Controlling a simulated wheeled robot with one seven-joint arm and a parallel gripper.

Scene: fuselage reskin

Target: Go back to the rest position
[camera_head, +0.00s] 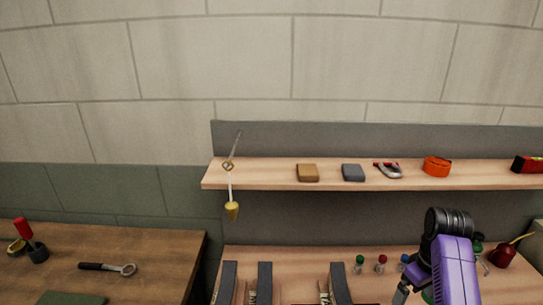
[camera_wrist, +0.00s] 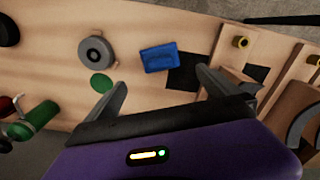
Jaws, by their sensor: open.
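My gripper shows in the wrist view (camera_wrist: 158,95) with its two grey fingers spread wide apart and nothing between them. It hangs over a light wooden surface. A blue block or tray (camera_wrist: 160,58) lies on that surface beyond the fingertips, apart from them.
A wooden shelf (camera_head: 260,174) holds a tan block (camera_head: 307,172), a grey block (camera_head: 353,172), a clamp (camera_head: 388,170) and an orange roll (camera_head: 437,166). Small bottles (camera_head: 360,262) stand near my arm. A grey round part (camera_wrist: 96,51) and green disc (camera_wrist: 102,84) lie near the left finger.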

